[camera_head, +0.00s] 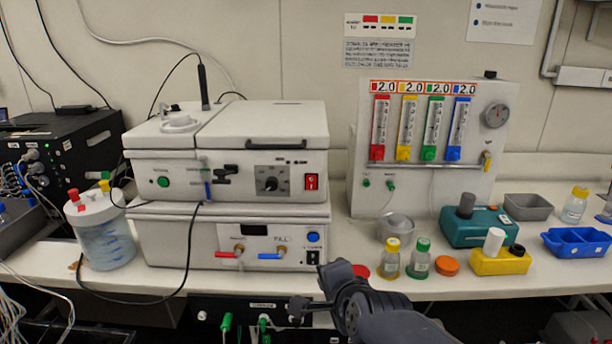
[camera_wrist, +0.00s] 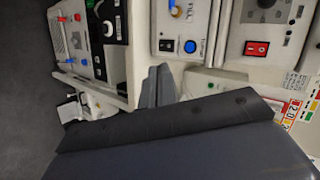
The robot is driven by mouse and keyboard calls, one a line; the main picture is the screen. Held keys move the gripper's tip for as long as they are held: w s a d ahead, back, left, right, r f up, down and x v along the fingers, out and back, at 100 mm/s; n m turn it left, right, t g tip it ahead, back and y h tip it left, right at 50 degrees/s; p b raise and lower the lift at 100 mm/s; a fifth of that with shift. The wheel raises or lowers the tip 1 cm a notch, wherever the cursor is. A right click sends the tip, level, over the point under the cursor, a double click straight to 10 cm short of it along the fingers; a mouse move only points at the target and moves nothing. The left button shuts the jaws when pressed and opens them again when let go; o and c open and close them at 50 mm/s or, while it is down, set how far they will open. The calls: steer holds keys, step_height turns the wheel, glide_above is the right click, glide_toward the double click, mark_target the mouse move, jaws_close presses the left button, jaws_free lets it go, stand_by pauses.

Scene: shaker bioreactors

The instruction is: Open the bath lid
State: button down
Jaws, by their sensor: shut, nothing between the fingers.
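The bath is a white two-tier unit (camera_head: 228,236) at the left of the bench in the head view. Its lid (camera_head: 268,118) lies flat and closed on top, with a dark handle (camera_head: 284,143) along the front edge. My gripper (camera_head: 323,268) is in front of the lower tier's right corner, well below the lid. In the wrist view my gripper (camera_wrist: 158,70) shows two dark fingers together, empty, with the blue button (camera_wrist: 190,46) and red switch (camera_wrist: 257,48) of the front panels beyond them. The lid cannot be made out clearly there.
A black cable (camera_head: 188,250) hangs down the bath's front. A ribbed bottle (camera_head: 105,240) stands left of it. A flowmeter panel (camera_head: 430,185) stands to the right, with small bottles (camera_head: 391,262) and a teal device (camera_head: 480,230) in front. The wall is behind.

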steer(key=w+r+m+t+h, duration=0.1)
steer(key=w+r+m+t, duration=0.2)
steer(key=w+m, duration=0.4)
steer(key=w+a+r+m+t+h, duration=0.1)
steer(key=w+r+m+t, duration=0.2)
steer(key=w+r+m, duration=0.2)
steer(key=w+a+r+m+t+h, duration=0.1)
steer(key=w+r+m+t, duration=0.2)
steer(key=w+r+m, duration=0.2)
steer(key=shift+w+a+m+t+b, duration=0.1)
steer(key=shift+w+m+t+b, duration=0.25)
steer(key=shift+w+m, duration=1.8)
steer(key=shift+w+a+r+n+p, duration=0.1)
steer(key=shift+a+r+n+p, duration=0.1)
steer(key=shift+r+p, duration=0.55)
steer(key=shift+w+a+r+n+p, duration=0.15)
steer(key=shift+r+p, duration=0.25)
steer(key=shift+r, duration=0.65)
steer(key=shift+s, duration=0.1)
